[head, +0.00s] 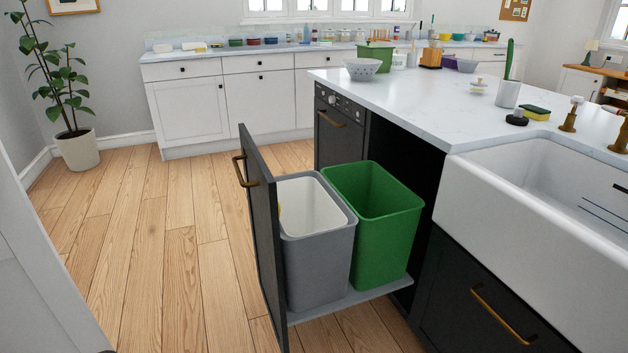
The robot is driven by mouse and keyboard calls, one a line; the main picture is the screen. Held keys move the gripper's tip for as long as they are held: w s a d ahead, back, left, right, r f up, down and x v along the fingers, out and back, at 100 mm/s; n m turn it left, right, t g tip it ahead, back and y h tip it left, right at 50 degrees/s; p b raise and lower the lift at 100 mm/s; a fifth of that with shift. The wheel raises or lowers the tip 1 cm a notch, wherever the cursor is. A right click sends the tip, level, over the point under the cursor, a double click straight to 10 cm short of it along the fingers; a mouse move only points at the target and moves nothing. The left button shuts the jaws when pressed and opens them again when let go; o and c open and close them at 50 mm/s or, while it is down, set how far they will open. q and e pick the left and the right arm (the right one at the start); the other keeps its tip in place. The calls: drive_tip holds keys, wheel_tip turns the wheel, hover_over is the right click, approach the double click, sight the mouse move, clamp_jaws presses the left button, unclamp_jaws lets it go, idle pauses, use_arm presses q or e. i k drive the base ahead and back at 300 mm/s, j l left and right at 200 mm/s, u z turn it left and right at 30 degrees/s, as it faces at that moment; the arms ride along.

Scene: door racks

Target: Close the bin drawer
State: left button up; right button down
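The bin drawer's dark front panel (262,232) stands pulled well out from the dark island cabinet, with a brass handle (243,169) on its outer face. Behind the panel, a grey bin (320,260) with a white inside and a green bin (383,235) stand upright on the drawer's grey base (352,299). The dark cabinet opening (405,165) shows behind the green bin. Neither of my grippers is in view.
A white sink (530,195) juts out at the right, above a dark drawer with a brass handle (503,316). A dishwasher (340,125) is beyond the opening. The wood floor (165,240) left of the panel is clear. A potted plant (76,150) stands far left.

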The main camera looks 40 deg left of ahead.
sight(304, 279)
drive_tip(key=u, duration=1.55)
drive_tip(key=i+l, duration=0.05)
